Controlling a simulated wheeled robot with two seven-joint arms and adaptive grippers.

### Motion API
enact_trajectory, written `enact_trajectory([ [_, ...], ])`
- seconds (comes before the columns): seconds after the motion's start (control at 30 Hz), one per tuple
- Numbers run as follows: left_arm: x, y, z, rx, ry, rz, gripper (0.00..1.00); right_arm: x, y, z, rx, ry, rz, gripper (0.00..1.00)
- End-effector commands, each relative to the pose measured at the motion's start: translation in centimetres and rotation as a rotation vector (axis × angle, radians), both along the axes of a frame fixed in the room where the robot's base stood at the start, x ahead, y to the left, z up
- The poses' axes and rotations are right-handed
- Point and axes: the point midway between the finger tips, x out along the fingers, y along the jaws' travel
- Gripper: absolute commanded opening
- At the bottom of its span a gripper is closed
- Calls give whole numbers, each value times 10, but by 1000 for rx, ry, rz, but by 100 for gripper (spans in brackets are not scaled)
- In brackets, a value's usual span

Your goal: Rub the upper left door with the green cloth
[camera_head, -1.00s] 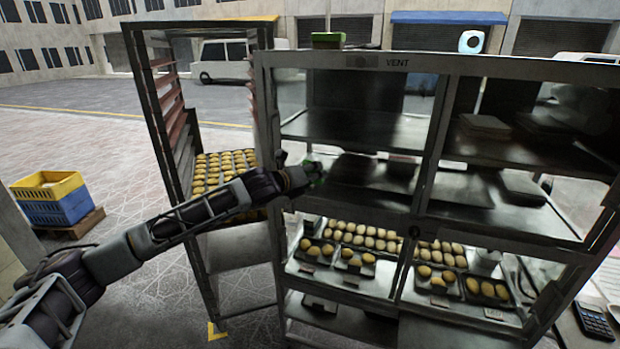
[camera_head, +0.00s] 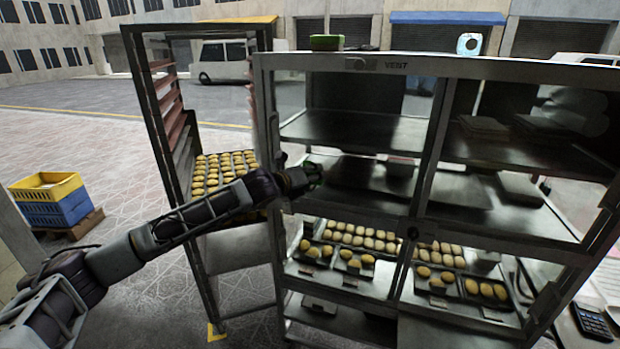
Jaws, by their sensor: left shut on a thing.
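My left gripper (camera_head: 308,174) reaches in from the left in front of the upper left door (camera_head: 349,150) of the oven cabinet. It is shut on the green cloth (camera_head: 316,180), of which only a small green edge shows. The cloth is at the left part of the door's glass, and I cannot tell for certain whether it touches. The upper left door is a glass pane with dark shelves behind it. My right gripper is not in view.
A tall rack (camera_head: 223,246) with trays of buns stands left of the cabinet, behind my left arm. A green box (camera_head: 326,42) and a white item (camera_head: 469,44) are on the cabinet top. Yellow and blue crates (camera_head: 48,188) stand far left. A calculator (camera_head: 592,322) lies at lower right.

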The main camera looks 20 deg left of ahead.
Motion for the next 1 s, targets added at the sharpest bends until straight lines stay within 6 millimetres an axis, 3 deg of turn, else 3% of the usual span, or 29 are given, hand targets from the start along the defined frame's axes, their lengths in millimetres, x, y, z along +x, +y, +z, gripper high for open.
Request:
enact_trajectory([
  [1.0,12,-1,1,0,-1,0,36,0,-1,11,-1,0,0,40],
])
